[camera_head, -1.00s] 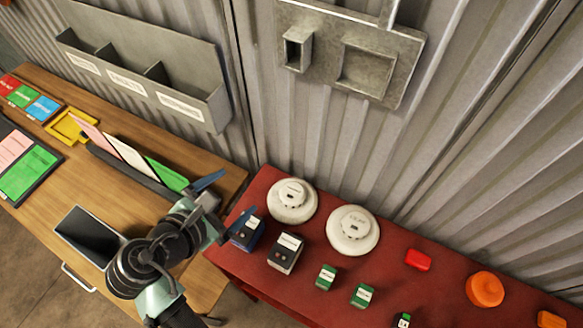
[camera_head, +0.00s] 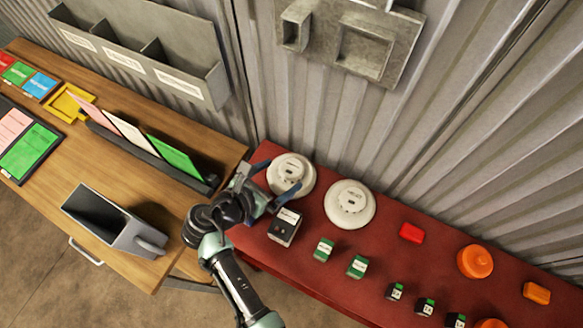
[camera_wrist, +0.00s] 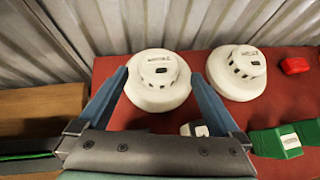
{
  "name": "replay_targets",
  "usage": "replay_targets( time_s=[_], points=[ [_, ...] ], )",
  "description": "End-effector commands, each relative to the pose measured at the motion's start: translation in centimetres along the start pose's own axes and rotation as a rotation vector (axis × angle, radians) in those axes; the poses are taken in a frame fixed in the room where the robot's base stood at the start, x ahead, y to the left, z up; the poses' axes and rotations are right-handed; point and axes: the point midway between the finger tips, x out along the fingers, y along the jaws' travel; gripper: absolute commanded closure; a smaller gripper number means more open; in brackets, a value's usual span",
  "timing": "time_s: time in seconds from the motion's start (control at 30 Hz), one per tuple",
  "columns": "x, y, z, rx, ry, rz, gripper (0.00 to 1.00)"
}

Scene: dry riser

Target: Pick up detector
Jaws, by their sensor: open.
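Two round white detectors stand on the red table. The left detector (camera_head: 291,174) is at the table's left end, and the right detector (camera_head: 350,204) is beside it. My gripper (camera_head: 276,175) is open, with one blue finger on each side of the left detector in the head view. In the wrist view, the left detector (camera_wrist: 158,80) shows between and beyond the fingertips of my gripper (camera_wrist: 163,76). The right detector (camera_wrist: 237,72) is outside the right finger. I cannot tell whether the fingers touch the left detector.
A grey-and-black labelled box (camera_head: 285,226) stands close in front of the left detector. Green boxes (camera_head: 323,249), a red block (camera_head: 411,232) and an orange round piece (camera_head: 474,261) are further right. The corrugated wall (camera_head: 400,150) rises behind. A wooden desk (camera_head: 120,170) stands at left.

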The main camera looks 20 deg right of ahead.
Motion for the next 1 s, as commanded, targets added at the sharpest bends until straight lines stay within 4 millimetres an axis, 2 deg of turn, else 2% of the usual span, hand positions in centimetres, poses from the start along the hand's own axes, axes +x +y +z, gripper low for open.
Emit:
replay_targets(
  time_s=[0.07, 0.23, 0.53, 1.0],
  points=[
    [1.1, -0.1, 0.5, 0.001, 0.0, -0.004, 0.0],
    [2.9, 0.0, 0.3, 0.001, 0.0, -0.001, 0.0],
    [3.3, 0.0, 0.2, 0.001, 0.0, 0.001, 0.0],
    [3.3, 0.0, 0.2, 0.001, 0.0, 0.0, 0.85]
  ],
)
